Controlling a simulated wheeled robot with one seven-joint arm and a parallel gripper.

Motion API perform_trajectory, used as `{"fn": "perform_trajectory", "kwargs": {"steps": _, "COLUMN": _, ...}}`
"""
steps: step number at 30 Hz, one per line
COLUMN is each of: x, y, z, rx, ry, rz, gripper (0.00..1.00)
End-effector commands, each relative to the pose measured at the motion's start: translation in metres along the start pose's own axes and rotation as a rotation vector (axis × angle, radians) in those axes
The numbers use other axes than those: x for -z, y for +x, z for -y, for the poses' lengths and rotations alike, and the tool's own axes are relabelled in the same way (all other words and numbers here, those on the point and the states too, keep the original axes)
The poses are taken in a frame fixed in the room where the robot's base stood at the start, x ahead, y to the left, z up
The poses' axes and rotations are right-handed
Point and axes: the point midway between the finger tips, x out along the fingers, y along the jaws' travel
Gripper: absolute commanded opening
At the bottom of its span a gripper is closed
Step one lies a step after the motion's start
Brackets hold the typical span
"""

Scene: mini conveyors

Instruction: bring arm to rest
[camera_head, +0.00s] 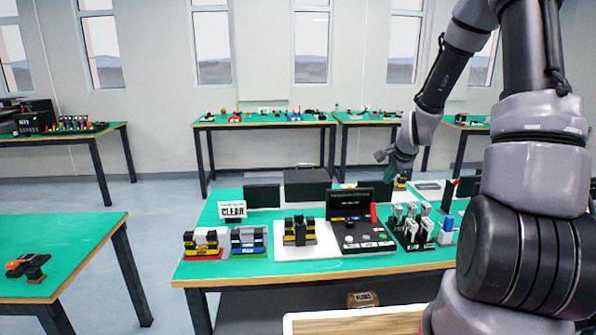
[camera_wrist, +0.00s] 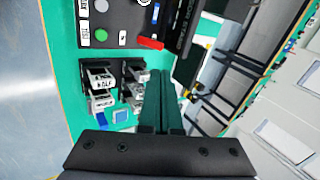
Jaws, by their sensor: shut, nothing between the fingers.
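My gripper (camera_head: 399,166) hangs above the back right part of the green table (camera_head: 290,268) in the head view, at the end of my raised arm. In the wrist view its two dark green fingers (camera_wrist: 161,100) lie together, shut and empty. A black rack with several white-topped items (camera_head: 413,228) stands on the table below and in front of it. The same rack shows left of the fingers in the wrist view (camera_wrist: 103,92). The gripper looks apart from the rack and the table.
The table also bears a black panel box (camera_head: 364,238), a "CLEAR" sign (camera_head: 232,210), small yellow-and-black units (camera_head: 299,231) on a white plate and dark upright screens (camera_head: 262,196). Another green table (camera_head: 60,250) stands at left. Grey floor (camera_head: 165,215) lies open between tables.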

Motion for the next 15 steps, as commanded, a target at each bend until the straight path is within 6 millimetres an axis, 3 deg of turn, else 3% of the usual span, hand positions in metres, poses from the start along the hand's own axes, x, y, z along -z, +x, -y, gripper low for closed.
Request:
{"fn": "perform_trajectory", "kwargs": {"steps": 1, "x": -0.004, "y": -0.023, "z": 0.01, "rx": 0.007, "ry": -0.063, "rz": -0.006, "gripper": 0.0}}
{"fn": "perform_trajectory", "kwargs": {"steps": 7, "x": -0.028, "y": -0.112, "z": 0.024, "rx": -0.006, "ry": -0.311, "rz": -0.006, "gripper": 0.0}}
{"fn": "perform_trajectory", "kwargs": {"steps": 15, "x": -0.062, "y": -0.231, "z": 0.013, "rx": 0.002, "ry": -0.6, "rz": 0.013, "gripper": 0.0}}
